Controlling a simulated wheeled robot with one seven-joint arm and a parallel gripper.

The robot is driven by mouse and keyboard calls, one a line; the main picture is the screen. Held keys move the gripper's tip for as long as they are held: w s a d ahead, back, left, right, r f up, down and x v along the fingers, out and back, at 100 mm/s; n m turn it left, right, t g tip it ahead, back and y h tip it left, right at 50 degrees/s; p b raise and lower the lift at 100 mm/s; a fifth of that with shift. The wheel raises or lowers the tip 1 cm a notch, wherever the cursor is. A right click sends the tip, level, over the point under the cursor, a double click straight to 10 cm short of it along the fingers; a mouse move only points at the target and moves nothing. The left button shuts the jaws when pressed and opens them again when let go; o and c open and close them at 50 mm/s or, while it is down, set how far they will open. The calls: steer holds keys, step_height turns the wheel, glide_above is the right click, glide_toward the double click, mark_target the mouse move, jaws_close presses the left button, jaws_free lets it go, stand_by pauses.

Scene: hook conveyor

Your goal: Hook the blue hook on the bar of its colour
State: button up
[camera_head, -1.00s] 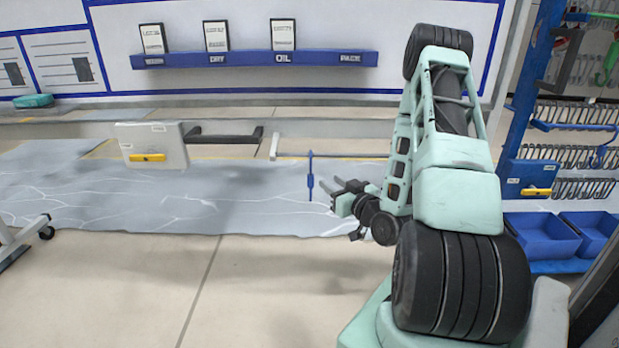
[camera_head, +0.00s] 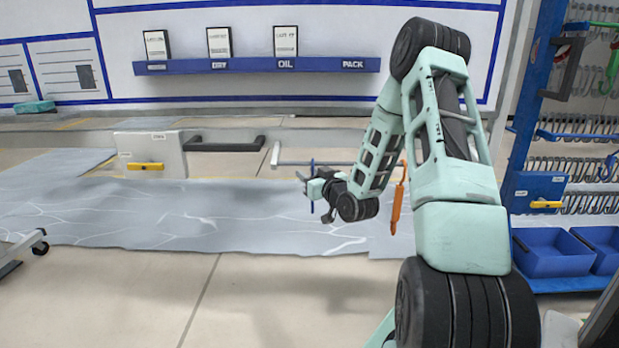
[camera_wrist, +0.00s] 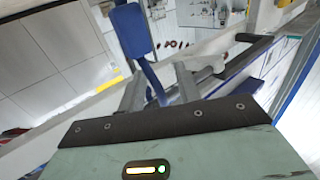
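The blue hook (camera_head: 312,186) hangs upright in the middle of the head view, partly covered by my gripper. In the wrist view, the blue hook (camera_wrist: 132,30) shows a wide flat blue part and a narrower stem running down between the fingers. My gripper (camera_head: 308,187) is at the hook, its fingers pointing left in the head view. In the wrist view, my gripper (camera_wrist: 158,88) has its fingers apart on both sides of the stem, with gaps visible. Whether either finger touches it is hard to tell. No blue bar is clearly identifiable.
An orange hook (camera_head: 397,203) hangs just right of my forearm. A blue rack with hooks (camera_head: 535,187) and blue bins (camera_head: 553,252) stand at right.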

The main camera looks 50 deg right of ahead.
jaws_close()
steer(key=shift+f, duration=0.1)
stand_by(1.9)
